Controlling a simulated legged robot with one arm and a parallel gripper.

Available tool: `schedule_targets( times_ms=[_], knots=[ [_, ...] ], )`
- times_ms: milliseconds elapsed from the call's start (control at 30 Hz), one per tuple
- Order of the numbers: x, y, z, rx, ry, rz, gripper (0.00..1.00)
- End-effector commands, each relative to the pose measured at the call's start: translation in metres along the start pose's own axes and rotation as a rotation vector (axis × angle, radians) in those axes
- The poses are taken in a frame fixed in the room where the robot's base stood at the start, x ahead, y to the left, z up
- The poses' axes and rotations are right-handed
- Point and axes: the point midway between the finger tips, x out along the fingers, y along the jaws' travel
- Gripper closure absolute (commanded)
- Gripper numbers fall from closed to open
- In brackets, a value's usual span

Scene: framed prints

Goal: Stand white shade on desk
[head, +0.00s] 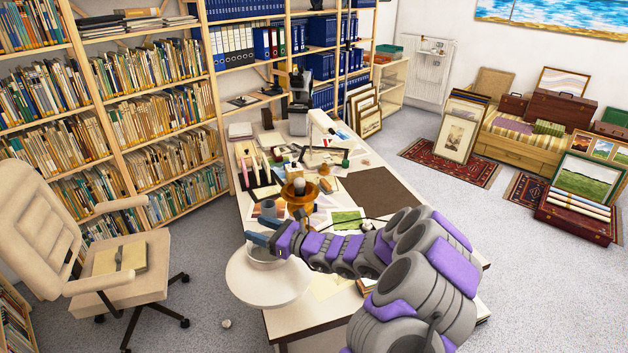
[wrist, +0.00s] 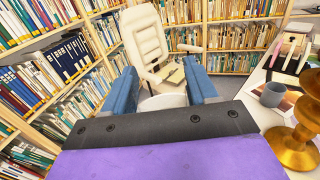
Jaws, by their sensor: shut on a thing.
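The white shade (head: 268,288) is at the near left corner of the desk (head: 312,322) in the head view, its wide round part low and a narrower ring above. It overlaps the desk's left edge and partly covers floor; I cannot tell whether it touches the desk. My gripper (head: 262,241) is shut on the shade's upper part. In the wrist view the blue fingers of my gripper (wrist: 163,88) stand either side of a white piece of the shade (wrist: 164,103); the rest is hidden by my wrist. An amber turned lamp base (head: 300,196) stands on the desk beyond my gripper.
A grey mug (head: 268,209) stands near the lamp base. Papers, a dark mat (head: 379,188) and books crowd the desk. A cream chair (head: 110,255) stands left of it, before full bookshelves (head: 160,105). A small white ball (head: 226,323) lies on the floor.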

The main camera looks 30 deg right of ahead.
Motion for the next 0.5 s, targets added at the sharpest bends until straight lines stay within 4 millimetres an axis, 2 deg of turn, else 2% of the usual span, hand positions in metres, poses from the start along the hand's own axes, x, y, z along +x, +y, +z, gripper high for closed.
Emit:
schedule_targets(
  times_ms=[167, 300, 500],
  knots=[
    [-0.002, -0.045, -0.01, 0.004, -0.003, -0.212, 1.0],
    [-0.015, -0.084, -0.027, 0.005, -0.004, -0.385, 1.0],
    [-0.035, -0.12, -0.056, 0.002, -0.002, -0.575, 1.0]
  ],
)
